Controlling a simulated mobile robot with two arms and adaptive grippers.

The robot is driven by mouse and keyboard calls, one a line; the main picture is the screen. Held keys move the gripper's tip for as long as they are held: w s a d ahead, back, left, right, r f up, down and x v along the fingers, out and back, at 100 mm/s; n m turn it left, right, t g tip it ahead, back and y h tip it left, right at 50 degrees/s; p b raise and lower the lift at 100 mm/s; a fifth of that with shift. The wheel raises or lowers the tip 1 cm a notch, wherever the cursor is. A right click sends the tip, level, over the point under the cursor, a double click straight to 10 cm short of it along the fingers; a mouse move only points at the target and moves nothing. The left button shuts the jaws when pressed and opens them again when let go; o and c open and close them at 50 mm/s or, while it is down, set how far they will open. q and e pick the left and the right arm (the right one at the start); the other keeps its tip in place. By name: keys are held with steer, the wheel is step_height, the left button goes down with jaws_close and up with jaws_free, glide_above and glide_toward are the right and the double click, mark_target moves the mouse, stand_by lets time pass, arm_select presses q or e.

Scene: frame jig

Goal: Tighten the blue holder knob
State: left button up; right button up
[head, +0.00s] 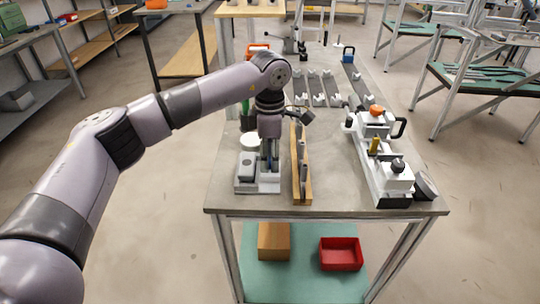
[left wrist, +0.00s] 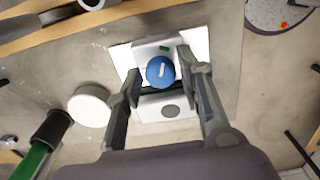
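The blue holder knob (left wrist: 160,71) is round with a white mark on its top. It sits on a grey and white holder (left wrist: 168,107). In the head view the holder (head: 245,172) stands near the table's front edge. My left gripper (left wrist: 160,66) points down over the holder, its fingers open on either side of the knob with a visible gap on both sides. In the head view my left gripper (head: 270,158) largely hides the knob. My right gripper is in neither view.
A wooden rail (head: 302,180) stands just right of the holder. A white round piece (left wrist: 90,106) and a green-handled tool (left wrist: 42,145) lie nearby. A white clamp fixture (head: 378,155) stands at the table's right. Bare tabletop (head: 335,175) lies between rail and fixture.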

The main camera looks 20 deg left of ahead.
mark_target(270, 160)
arm_select(q)
step_height(270, 160, up, 12)
stand_by(0.6)
steer(key=shift+f, duration=0.1)
